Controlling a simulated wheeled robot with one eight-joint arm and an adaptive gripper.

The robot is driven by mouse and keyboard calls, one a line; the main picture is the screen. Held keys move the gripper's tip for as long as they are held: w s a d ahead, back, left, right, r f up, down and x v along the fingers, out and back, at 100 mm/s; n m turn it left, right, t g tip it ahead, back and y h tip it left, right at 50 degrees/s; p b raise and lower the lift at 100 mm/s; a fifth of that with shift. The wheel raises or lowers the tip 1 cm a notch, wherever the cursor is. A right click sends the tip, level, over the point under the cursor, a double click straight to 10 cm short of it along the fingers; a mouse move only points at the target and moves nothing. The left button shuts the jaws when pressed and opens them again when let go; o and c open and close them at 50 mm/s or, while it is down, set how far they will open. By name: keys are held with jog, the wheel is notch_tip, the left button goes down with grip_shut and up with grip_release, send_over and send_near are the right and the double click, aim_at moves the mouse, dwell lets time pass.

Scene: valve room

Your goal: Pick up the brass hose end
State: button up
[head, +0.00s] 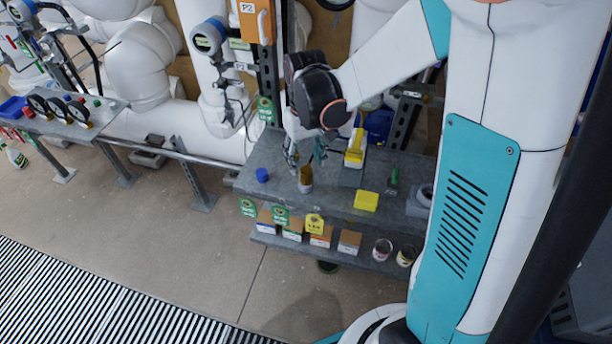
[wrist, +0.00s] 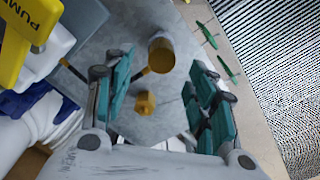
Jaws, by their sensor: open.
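A small brass piece (wrist: 145,103), which looks like the brass hose end, shows in the wrist view on the grey bench top (wrist: 188,22). It lies between my gripper's teal finger pads as seen from the wrist, with clear gaps to both sides. My gripper (wrist: 163,90) is open and empty, pointing down at the bench. In the head view my gripper (head: 305,154) is over the left part of the bench. I cannot make out the small brass piece there. A larger brass-coloured cylinder (wrist: 161,56) stands just beyond it, also in the head view (head: 305,179).
A blue cap (head: 262,175) is at the left, a yellow box (head: 366,201) at the front. The shelf below holds several small boxes (head: 320,236) and tins. Pipes stand behind the bench.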

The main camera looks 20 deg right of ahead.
aim_at(306, 170)
jog(key=f, duration=0.1)
jog(key=f+b, duration=0.1)
jog(key=f, duration=0.2)
jog(key=shift+s+f+b, duration=0.2)
jog(key=shift+s+b, duration=0.05)
jog(key=shift+b, duration=0.15)
jog(key=shift+r, duration=0.1)
jog(key=c, duration=1)
jog(key=shift+r, duration=0.15)
jog(key=shift+c, duration=0.2)
notch_tip(306, 170, up, 20)
jog(key=p, duration=0.6)
jog(key=shift+c, duration=0.5)
jog(key=shift+o, duration=0.6)
